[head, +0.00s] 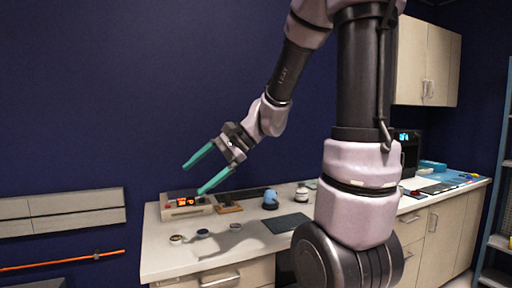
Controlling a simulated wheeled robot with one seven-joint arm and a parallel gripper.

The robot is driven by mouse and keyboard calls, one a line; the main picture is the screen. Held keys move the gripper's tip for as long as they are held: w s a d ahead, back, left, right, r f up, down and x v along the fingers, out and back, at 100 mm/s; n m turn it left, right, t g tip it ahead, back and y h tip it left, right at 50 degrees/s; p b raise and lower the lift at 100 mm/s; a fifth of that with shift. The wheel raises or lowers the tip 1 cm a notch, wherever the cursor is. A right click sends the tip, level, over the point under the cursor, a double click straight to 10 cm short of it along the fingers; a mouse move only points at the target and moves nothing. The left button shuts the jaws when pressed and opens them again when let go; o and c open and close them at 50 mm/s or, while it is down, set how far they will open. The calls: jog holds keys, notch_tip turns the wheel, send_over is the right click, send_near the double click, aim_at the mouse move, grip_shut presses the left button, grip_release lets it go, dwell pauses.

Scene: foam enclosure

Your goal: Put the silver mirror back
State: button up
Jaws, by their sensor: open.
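Three small round pieces lie apart near the front left of the white counter (255,240). One is pale, silver-grey (235,227), one is dark blue with a light rim (203,232), and one is brownish (176,239). The pale one looks most like the silver mirror, but at this size I cannot be sure. My gripper (192,179) has teal fingers spread wide with nothing between them. It is above the counter's back left part, pointing left and down, apart from the round pieces.
A beige device with an orange display (187,204) stands at the back left, beside a brown tray (229,209). A blue rounded object (270,199), a whitish jar (301,194) and a dark mat (286,222) are further right. Wall cabinets (428,62) hang above the right end.

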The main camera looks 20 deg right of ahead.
jog(key=s+d+r+n+t+h, duration=0.4)
jog(key=s+d+r+n+h, duration=0.2)
jog(key=s+d, duration=0.3)
jog(key=shift+s+d+r+n+h, duration=0.4)
jog(key=shift+d+r+h, duration=0.5)
jog(key=shift+d, duration=0.25)
